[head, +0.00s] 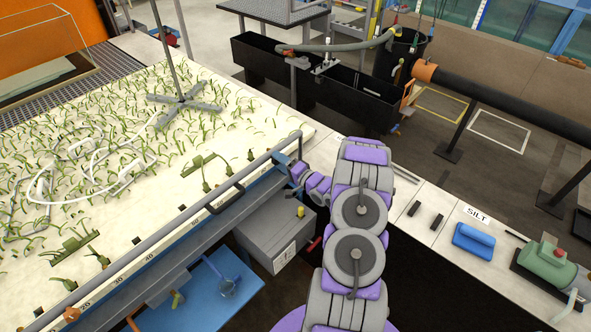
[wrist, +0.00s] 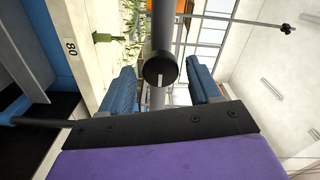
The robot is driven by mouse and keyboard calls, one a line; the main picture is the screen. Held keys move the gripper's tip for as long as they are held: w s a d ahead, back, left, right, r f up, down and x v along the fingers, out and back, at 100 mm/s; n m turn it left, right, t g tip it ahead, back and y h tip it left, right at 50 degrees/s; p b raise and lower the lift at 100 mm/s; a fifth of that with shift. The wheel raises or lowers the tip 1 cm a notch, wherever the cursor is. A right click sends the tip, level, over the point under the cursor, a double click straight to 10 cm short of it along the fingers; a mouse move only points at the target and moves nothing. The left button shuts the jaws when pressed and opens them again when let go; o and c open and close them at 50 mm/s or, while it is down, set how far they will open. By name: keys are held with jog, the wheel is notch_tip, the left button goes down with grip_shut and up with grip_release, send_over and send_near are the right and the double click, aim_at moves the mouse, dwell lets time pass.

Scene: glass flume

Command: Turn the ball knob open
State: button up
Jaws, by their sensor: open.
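A round dark knob (wrist: 160,70) with a short white line on its face shows in the wrist view, at the near end of a grey rail (wrist: 162,30). My gripper (wrist: 160,76) is open, with one blue finger on each side of the knob and a visible gap on both sides. I cannot tell how deep the knob sits between the fingers. The knob's face is not clear in that view.
The flume bed (head: 130,200) with green plants lies left of my arm. A grey box (head: 277,232) with a yellow knob (head: 300,212) sits below the rail. A blue block (head: 474,240) lies on the right-hand ledge.

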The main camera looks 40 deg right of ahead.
jog(key=s+d+b, duration=0.1)
jog(key=s+b, duration=0.1)
jog(key=s, duration=1.5)
jog(key=shift+d+f+b, duration=0.15)
jog(key=shift+d+b, duration=0.15)
jog(key=shift+d, duration=0.1)
jog(key=shift+w, duration=0.1)
